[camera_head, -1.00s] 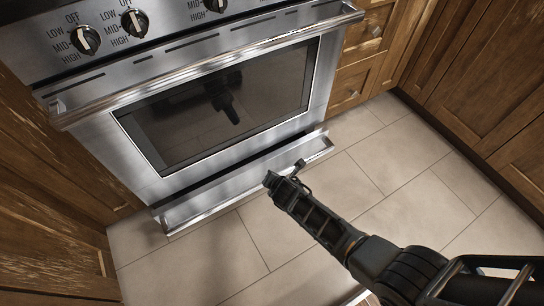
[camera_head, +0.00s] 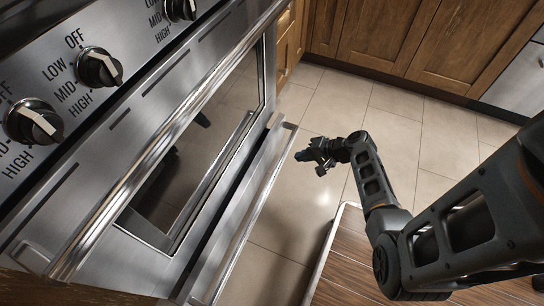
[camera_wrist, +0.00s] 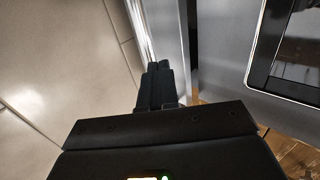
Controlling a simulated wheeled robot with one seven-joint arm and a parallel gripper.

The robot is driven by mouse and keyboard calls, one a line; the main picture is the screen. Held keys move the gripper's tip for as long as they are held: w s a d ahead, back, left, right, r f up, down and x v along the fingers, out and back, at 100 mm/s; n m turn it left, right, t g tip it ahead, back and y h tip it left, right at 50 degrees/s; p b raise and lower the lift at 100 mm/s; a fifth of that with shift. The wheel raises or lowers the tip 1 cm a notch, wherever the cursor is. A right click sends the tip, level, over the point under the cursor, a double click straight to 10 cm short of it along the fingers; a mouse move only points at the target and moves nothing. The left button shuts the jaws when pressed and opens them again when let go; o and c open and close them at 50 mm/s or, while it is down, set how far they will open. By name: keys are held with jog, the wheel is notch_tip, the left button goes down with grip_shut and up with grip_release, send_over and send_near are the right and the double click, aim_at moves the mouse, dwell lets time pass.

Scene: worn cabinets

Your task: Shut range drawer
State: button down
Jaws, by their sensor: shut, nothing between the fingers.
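The range drawer (camera_head: 246,218) is the low steel drawer under the oven door. It stands partly pulled out, with a gap between it and the range (camera_head: 215,195). My gripper (camera_head: 310,160) is low over the floor, just to the right of the drawer's far end. In the wrist view my gripper's fingers (camera_wrist: 158,70) are together and empty. The drawer's bright edge (camera_wrist: 140,28) shows just beyond the fingertips, and a dark gap separates the drawer from the oven front. I cannot tell whether the fingertips touch the drawer.
The oven door is shut, and its handle (camera_head: 150,160) juts out above the drawer. Wooden cabinets (camera_head: 395,40) stand at the back. Tiled floor (camera_head: 290,215) lies open in front of the drawer. A wood-topped surface (camera_head: 350,275) with a pale rim is at the lower right.

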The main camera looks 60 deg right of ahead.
aim_at(264, 157)
jog(key=b+x, duration=0.1)
jog(key=x, duration=0.3)
jog(key=w+r+b+x, duration=0.1)
jog(key=b+x, duration=0.1)
jog(key=x, duration=0.2)
jog(key=b+x, duration=0.2)
jog(key=x, duration=0.2)
jog(key=shift+w+r, duration=0.15)
jog(key=shift+r, duration=0.1)
jog(key=shift+w+r, duration=0.1)
jog(key=shift+w, duration=0.4)
